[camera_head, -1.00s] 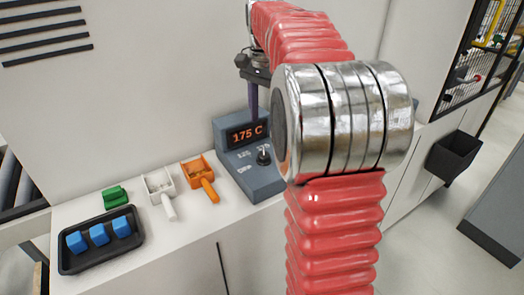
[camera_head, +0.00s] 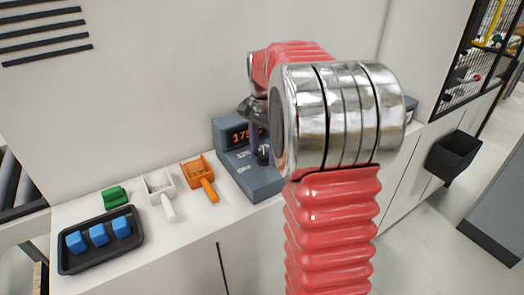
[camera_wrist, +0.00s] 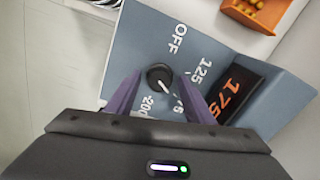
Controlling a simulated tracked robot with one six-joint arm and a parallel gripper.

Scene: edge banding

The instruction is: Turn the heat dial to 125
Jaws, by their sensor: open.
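The blue-grey control box (camera_head: 252,180) stands on the white counter, its display (camera_head: 238,136) partly covered by my gripper in the head view. In the wrist view the orange display (camera_wrist: 232,92) reads 175. The dark round heat dial (camera_wrist: 158,76) sits on the sloped panel, with its white pointer towards the partly hidden 175 mark. The OFF, 125 (camera_wrist: 202,72) and 200 marks are printed around it. My gripper (camera_wrist: 157,84) is open, its purple fingers on either side of the dial. I cannot tell whether they touch it. The dial also shows in the head view (camera_head: 263,156).
A black tray (camera_head: 75,262) holds blue blocks. A black bin (camera_head: 453,156) hangs at the right.

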